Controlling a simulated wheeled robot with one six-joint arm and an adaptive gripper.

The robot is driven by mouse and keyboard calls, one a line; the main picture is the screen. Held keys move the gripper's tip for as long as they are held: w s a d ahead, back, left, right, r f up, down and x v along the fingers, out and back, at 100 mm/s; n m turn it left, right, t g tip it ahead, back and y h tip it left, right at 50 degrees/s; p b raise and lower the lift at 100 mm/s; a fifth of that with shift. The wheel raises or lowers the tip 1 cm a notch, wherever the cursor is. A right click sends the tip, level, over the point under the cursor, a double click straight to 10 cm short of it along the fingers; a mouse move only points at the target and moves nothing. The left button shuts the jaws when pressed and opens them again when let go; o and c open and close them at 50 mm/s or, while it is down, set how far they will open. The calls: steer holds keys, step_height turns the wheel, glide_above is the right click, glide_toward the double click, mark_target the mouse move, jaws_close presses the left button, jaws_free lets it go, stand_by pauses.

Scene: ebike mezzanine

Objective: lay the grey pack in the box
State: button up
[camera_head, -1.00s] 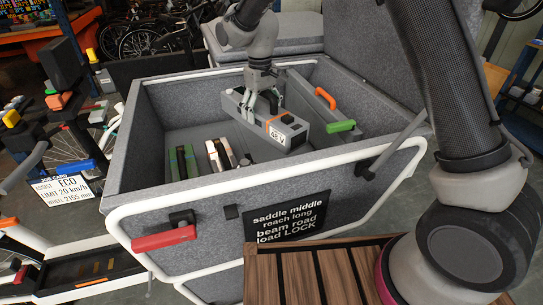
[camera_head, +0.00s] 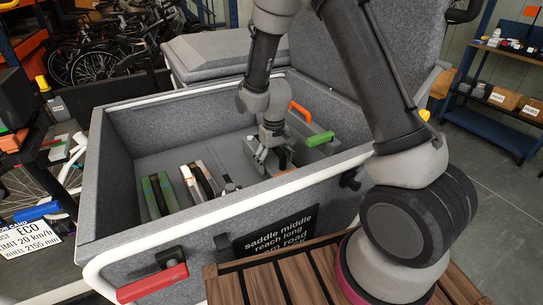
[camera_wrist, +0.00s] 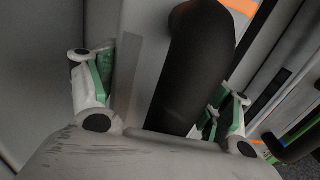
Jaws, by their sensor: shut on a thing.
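The box (camera_head: 205,222) is a large grey felt-covered cargo box with a white frame and its lid up. My gripper (camera_head: 268,158) is down inside its right part, shut on the grey pack (camera_head: 287,156). The pack's orange band shows beside the fingers; the front wall and my gripper hide much of the rest. In the wrist view, the pack's dark rounded handle (camera_wrist: 195,65) lies between the two fingers (camera_wrist: 165,110), over a light grey body. I cannot tell whether the pack touches the box floor.
In the box, a green-brown pack (camera_head: 158,195) and a white-and-dark pack (camera_head: 197,182) stand left of my gripper. An orange handle (camera_head: 300,111) and green grip (camera_head: 320,139) lie close on the right. A red handle (camera_head: 152,283) sticks out in front. Wooden slats (camera_head: 265,285) lie nearer.

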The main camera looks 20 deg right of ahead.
steer(key=shift+f, duration=2.3)
steer(key=o, duration=2.1)
steer(key=shift+f, duration=0.15)
step_height(320, 180, up, 12)
steer(key=shift+r, duration=0.15)
steer(key=s+d+r+t, duration=0.1)
steer(key=s+d+r, duration=0.1)
steer(key=r, duration=0.3)
steer(key=s+d+r, duration=0.2)
steer(key=d+r, duration=0.1)
steer(key=r, duration=0.3)
steer(key=s+d+r+t, duration=0.1)
steer(key=s+d+r, duration=0.2)
steer(key=s, duration=0.4)
steer(key=s+d+r+m+t, duration=0.1)
steer(key=s+d+r, duration=0.2)
steer(key=s+r, duration=0.2)
steer(key=s+d+r+m+t, duration=0.1)
steer(key=s+d+r, duration=0.2)
steer(key=s, duration=0.6)
steer(key=shift+s+d+r, duration=0.15)
steer(key=shift+r, duration=0.35)
steer(key=shift+s+d+r, duration=0.1)
steer(key=shift+s+r, duration=0.05)
steer(key=shift+r, duration=0.3)
